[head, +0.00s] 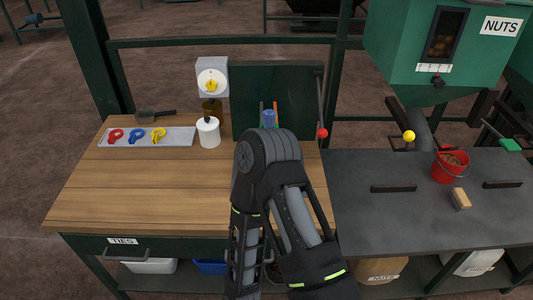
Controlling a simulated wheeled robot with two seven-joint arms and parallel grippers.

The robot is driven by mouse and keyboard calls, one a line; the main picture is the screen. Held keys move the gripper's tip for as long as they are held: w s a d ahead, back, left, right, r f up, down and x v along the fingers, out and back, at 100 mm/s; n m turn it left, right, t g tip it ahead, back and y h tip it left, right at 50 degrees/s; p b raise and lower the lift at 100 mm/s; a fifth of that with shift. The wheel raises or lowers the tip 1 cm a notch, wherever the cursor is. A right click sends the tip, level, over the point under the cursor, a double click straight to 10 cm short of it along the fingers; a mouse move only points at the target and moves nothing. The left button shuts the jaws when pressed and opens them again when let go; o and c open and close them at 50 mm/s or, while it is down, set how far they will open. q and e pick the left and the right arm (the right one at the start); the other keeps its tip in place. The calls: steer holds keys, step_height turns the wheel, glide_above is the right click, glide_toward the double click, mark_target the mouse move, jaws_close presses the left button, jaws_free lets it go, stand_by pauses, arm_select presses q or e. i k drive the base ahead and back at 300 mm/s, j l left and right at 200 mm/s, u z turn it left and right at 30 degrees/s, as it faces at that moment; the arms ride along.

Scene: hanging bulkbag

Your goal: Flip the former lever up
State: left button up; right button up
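A thin dark lever with a red ball (322,132) hangs down at the right edge of the dark green panel (296,86); its ball is at the low end. Another dark lever with a yellow ball (409,136) stands under the green hopper. A green-handled lever (510,145) is at the far right. No label shows which one is the former lever. One of my arms rises from the bottom middle in front of the panel, its black joint left of the red ball. Neither gripper shows; any part behind the arm is hidden.
The wooden bench (120,190) holds a grey tray (147,137) of colored ties, a white pot (208,132) and a scoop (155,115). The dark table (400,220) holds a red bucket (450,166) and a brush (461,199). A hopper (400,45) marked NUTS overhangs it.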

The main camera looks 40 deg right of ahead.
mark_target(322, 133)
steer(key=z, duration=1.75)
steer(key=l+z, duration=0.35)
steer(key=l, duration=0.2)
steer(key=i+l+z, duration=0.2)
steer(key=l+z, duration=0.2)
steer(key=l, duration=0.1)
